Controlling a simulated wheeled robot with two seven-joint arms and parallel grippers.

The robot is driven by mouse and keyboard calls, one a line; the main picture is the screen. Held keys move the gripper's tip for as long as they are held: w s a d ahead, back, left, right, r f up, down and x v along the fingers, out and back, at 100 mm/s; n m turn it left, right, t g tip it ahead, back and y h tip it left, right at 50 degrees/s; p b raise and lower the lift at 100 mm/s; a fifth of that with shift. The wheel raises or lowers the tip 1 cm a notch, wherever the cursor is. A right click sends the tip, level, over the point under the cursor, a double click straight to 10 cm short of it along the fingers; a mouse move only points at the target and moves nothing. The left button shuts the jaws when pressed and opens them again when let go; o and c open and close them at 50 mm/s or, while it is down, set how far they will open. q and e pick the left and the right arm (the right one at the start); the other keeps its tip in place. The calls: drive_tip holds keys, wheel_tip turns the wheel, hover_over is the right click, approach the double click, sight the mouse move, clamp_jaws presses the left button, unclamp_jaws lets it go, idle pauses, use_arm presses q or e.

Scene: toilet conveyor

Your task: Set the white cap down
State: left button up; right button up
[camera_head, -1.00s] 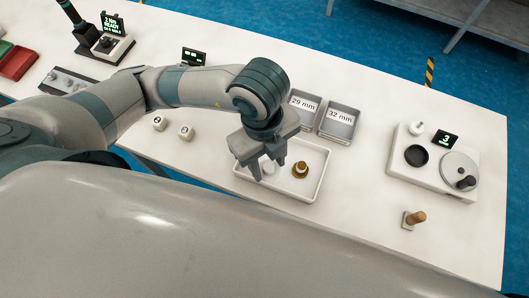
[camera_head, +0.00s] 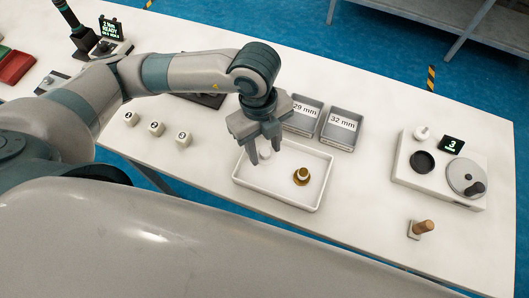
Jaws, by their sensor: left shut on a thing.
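My left gripper (camera_head: 265,155) is over the left back part of a white tray (camera_head: 240,180). Its fingers point down and are shut on the white cap (camera_head: 265,153), a small pale piece mostly hidden between them. I cannot tell whether the cap touches the tray floor. A brass piece with a white top (camera_head: 302,176) stands in the tray, right of the gripper and apart from it. My right gripper is not in view.
Grey bins marked 29 mm (camera_head: 303,112) and 32 mm (camera_head: 341,128) stand behind the tray. A white device (camera_head: 440,170) with a dial and a wooden-handled stamp (camera_head: 420,229) are at right. Several small white blocks (camera_head: 156,129) stand left. The tray's front is clear.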

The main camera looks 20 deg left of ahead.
sight(263, 149)
use_arm(q)
drive_tip(key=shift+f, duration=0.1)
drive_tip(key=shift+f, duration=0.35)
wheel_tip(263, 149, down, 3)
drive_tip(key=shift+r+p, duration=0.1)
drive_tip(key=shift+p, duration=0.6)
drive_tip(key=shift+f, duration=0.3)
drive_tip(key=o, duration=1)
drive_tip(key=shift+r, duration=0.1)
